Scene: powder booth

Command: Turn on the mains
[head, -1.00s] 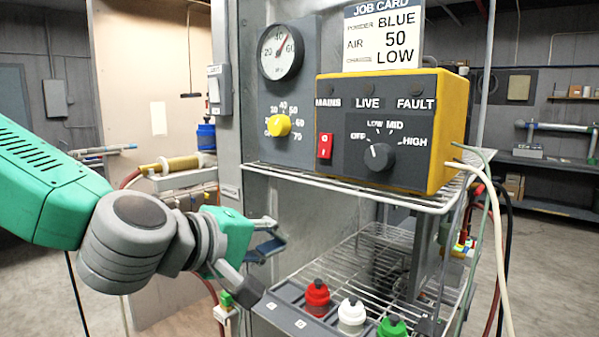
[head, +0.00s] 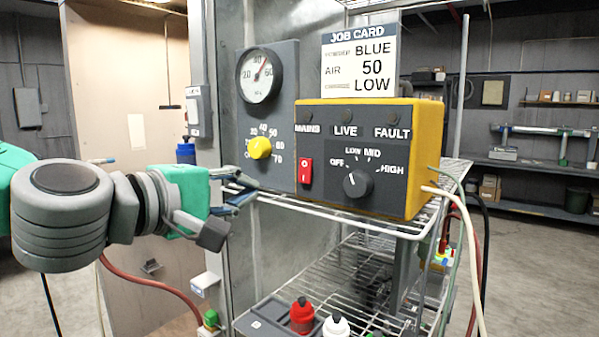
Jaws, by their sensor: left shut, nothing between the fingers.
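The yellow control box (head: 413,160) stands on the wire shelf. Its red mains rocker switch (head: 305,171), marked O above and I below, is at the left of the front panel. The MAINS lamp (head: 307,117) above it looks dark, as do the LIVE and FAULT lamps. I cannot tell which way the rocker is pressed. My left gripper (head: 246,187) is shut and empty. In the picture its fingertips are left of the switch and slightly lower, apart from it, below the yellow regulator knob. My right gripper is not in view.
A black dial (head: 357,184) sits right of the switch. The yellow knob (head: 259,148) and pressure gauge (head: 259,75) are on the grey panel at left. The wire shelf edge (head: 345,224) runs below the box. Red (head: 302,316) and white bottles stand lower down.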

